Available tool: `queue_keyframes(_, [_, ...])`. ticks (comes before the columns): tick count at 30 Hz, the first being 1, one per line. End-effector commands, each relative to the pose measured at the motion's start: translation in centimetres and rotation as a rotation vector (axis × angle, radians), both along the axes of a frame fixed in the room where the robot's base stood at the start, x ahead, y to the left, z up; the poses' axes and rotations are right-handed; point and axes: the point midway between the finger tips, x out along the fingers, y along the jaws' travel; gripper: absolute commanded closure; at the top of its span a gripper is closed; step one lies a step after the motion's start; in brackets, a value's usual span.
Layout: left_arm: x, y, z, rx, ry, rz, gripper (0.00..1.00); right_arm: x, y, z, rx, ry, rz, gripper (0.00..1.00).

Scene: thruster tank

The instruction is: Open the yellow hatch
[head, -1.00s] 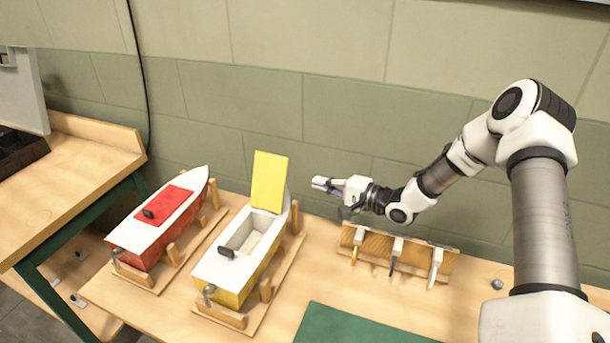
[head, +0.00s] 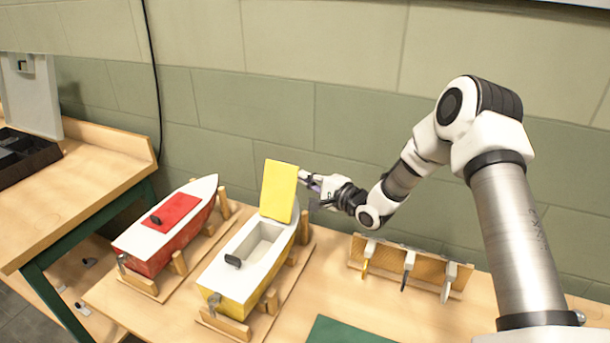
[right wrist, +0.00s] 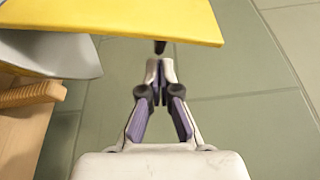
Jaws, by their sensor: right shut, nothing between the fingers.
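The yellow hatch (head: 279,191) stands raised, nearly upright, at the far end of the white and yellow boat (head: 222,287). The boat's open compartment (head: 262,244) shows below it. My right gripper (head: 304,176) is shut and empty, just right of the hatch's upper part. In the right wrist view the hatch (right wrist: 120,18) spans the top left, and the closed fingertips (right wrist: 160,68) are just below its edge, near a small dark part; I cannot tell whether they touch. My left gripper is out of view.
A red and white boat (head: 150,256) with a shut red hatch (head: 171,216) stands to the left. A wooden rack (head: 355,254) with several tools is to the right. A green mat (head: 340,331) lies in front. The tiled wall is close behind.

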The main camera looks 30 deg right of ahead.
Motion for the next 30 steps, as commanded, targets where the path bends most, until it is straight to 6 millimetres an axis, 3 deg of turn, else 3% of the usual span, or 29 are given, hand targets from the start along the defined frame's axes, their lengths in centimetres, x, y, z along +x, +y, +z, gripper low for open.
queue_keyframes(13, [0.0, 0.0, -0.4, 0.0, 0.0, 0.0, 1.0, -0.5, 0.6, 0.1, -0.023, -0.019, 0.001, 1.0])
queue_keyframes(19, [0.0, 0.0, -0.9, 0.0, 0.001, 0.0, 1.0, -1.5, 2.0, 1.6, -0.086, -0.065, 0.0, 1.0])
queue_keyframes(30, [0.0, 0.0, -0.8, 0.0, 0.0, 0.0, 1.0, -1.5, 2.0, 1.6, -0.087, -0.064, -0.001, 1.0])
